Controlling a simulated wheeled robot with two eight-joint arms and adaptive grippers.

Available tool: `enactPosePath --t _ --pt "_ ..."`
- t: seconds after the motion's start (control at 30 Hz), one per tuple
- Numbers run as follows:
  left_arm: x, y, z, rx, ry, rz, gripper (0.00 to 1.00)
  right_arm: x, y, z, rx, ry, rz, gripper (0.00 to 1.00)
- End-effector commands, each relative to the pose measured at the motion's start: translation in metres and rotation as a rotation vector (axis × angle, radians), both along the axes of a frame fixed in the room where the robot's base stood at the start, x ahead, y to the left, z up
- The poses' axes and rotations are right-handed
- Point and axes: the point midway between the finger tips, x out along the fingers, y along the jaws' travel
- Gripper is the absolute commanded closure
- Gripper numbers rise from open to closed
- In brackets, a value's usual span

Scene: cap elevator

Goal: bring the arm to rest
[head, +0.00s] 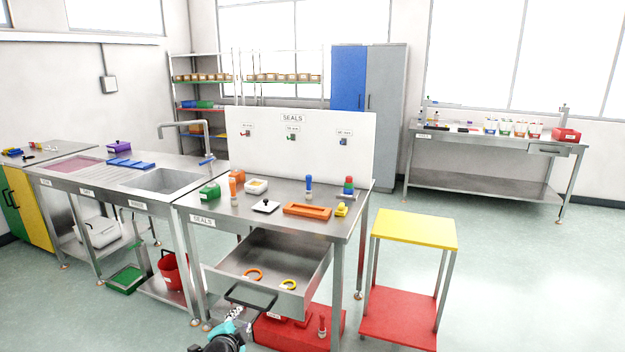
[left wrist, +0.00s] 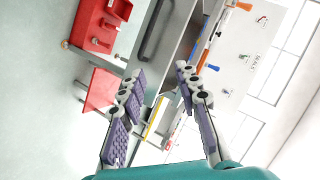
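My left gripper (head: 235,316) is low at the front of the seals table, just below and in front of the open drawer's black handle (head: 250,297). In the left wrist view its two padded fingers (left wrist: 161,78) are spread apart with nothing between them. There the handle (left wrist: 156,30) lies beyond the fingertips, apart from them. The drawer (head: 270,262) is pulled out and holds an orange ring (head: 253,274) and a yellow ring (head: 288,285). My right gripper is in neither view.
The seals table (head: 225,212) carries an orange tray (head: 307,210) and small coloured parts. A red case (head: 275,333) is on the floor under the drawer. A yellow-topped stand (head: 415,230) is to the right. Open floor (head: 520,270) lies beyond it.

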Motion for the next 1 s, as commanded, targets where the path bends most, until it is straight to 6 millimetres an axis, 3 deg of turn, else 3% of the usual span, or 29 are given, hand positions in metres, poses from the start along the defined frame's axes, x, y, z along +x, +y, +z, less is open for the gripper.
enactPosePath --t 0.1,0.3,0.63,0.8,1.0 --pt "-0.04 -0.008 0.022 -0.155 0.082 0.068 0.68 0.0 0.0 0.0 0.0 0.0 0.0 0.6" --pt "-0.118 -0.017 0.04 -0.407 0.224 0.228 0.68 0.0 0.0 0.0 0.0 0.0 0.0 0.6" --pt "-0.252 -0.023 0.032 -0.744 0.412 0.562 0.68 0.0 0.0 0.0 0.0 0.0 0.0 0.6" --pt "-0.29 -0.023 0.023 -0.829 0.453 0.676 0.68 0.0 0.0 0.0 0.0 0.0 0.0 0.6" --pt "-0.3 -0.023 0.02 -0.853 0.464 0.711 0.68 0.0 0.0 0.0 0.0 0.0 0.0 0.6"
